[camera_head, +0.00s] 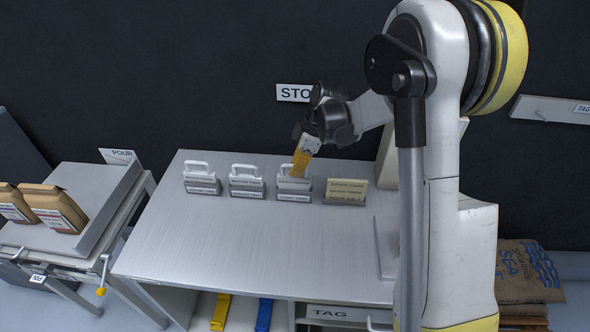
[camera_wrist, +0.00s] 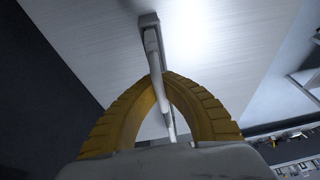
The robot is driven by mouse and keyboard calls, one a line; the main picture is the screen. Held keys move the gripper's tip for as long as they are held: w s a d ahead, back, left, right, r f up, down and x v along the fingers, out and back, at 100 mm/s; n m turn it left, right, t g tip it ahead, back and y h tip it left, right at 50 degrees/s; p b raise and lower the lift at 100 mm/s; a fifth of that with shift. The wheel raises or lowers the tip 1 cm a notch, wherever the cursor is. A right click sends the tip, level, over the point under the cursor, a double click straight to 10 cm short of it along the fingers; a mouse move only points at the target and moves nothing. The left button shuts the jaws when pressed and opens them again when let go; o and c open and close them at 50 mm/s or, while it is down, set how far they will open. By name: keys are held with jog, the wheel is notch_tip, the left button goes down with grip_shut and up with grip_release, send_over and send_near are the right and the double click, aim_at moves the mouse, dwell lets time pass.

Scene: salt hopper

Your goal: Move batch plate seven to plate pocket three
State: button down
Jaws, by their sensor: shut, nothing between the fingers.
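Three white plates with loop handles stand upright in a row in grey holders at the back of the bench: a left plate (camera_head: 201,176), a middle plate (camera_head: 246,178) and a right plate (camera_head: 295,184). Their labels are too small to read, so I cannot tell which is batch plate seven or which holder is pocket three. My gripper (camera_head: 299,168) is at the handle of the right plate, its yellow fingers shut. In the wrist view, the fingertips (camera_wrist: 166,80) meet by a pale handle bar (camera_wrist: 153,45); nothing is held.
A yellow stock card (camera_head: 346,191) stands right of the plates. The bench top (camera_head: 240,240) in front is clear. A side table on the left holds brown bags (camera_head: 55,207) by a POUR sign (camera_head: 118,156). Yellow (camera_head: 221,312) and blue (camera_head: 264,314) items lie under the bench.

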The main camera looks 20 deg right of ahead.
jog(key=shift+f+b, duration=0.5)
jog(key=shift+f, duration=0.2)
jog(key=c, duration=1)
grip_release()
jog(key=shift+r, duration=0.15)
jog(key=shift+p+v, duration=1.85)
jog(key=shift+v, duration=1.05)
jog(key=shift+d, duration=0.1)
jog(key=v, duration=1.2)
